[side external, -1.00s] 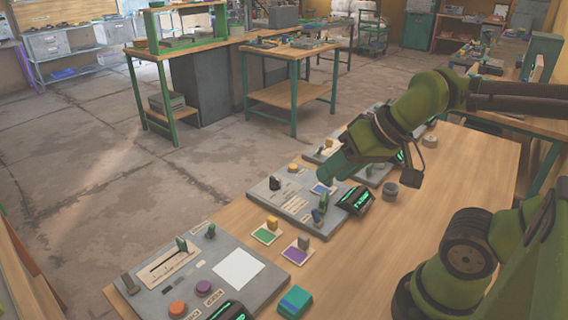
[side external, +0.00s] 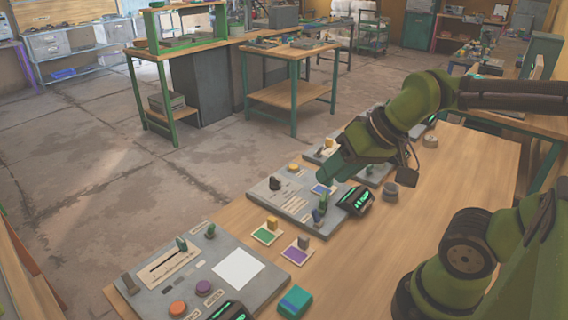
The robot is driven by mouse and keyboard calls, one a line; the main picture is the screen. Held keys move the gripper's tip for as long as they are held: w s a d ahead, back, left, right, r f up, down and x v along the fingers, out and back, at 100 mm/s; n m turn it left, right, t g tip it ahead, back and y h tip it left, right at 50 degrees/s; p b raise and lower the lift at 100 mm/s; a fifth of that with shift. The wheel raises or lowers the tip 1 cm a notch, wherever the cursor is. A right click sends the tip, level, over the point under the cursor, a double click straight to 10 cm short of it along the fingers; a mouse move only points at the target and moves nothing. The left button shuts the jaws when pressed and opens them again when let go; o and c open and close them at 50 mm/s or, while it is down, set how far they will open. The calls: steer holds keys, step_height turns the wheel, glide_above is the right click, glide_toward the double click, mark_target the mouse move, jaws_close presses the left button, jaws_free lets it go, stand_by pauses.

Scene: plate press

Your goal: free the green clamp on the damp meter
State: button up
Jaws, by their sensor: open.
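My gripper (side external: 325,178) is at the lower left end of my green arm, low over the middle grey panel (side external: 268,192). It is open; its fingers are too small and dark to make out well. Just below it stand a small dark green upright piece (side external: 323,201) and a blue one (side external: 317,216), beside a dark box with a green-lit display (side external: 355,200). The green piece may be the clamp; I cannot tell whether my gripper touches it. Labels are too small to read, so I cannot tell which device is the damp meter.
A nearer grey panel (side external: 258,290) carries a slider, an orange button (side external: 178,308) and a purple button (side external: 203,288). Green (side external: 258,238) and purple (side external: 291,255) cards with small blocks and a teal block (side external: 294,302) lie on the wooden table (side external: 350,270). The right part is fairly clear.

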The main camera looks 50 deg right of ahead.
steer(key=w+d+f+m+g+h, duration=0.1)
steer(key=w+d+f+m+g, duration=0.1)
steer(key=w+d+m+g, duration=0.4)
steer(key=m, duration=0.3)
glide_toward(324, 195)
steer(key=shift+g+h, duration=0.4)
steer(key=f, duration=0.9)
steer(key=shift+w+a+f, duration=0.25)
steer(key=shift+w+a, duration=0.1)
steer(key=shift+w, duration=0.05)
jaws_close()
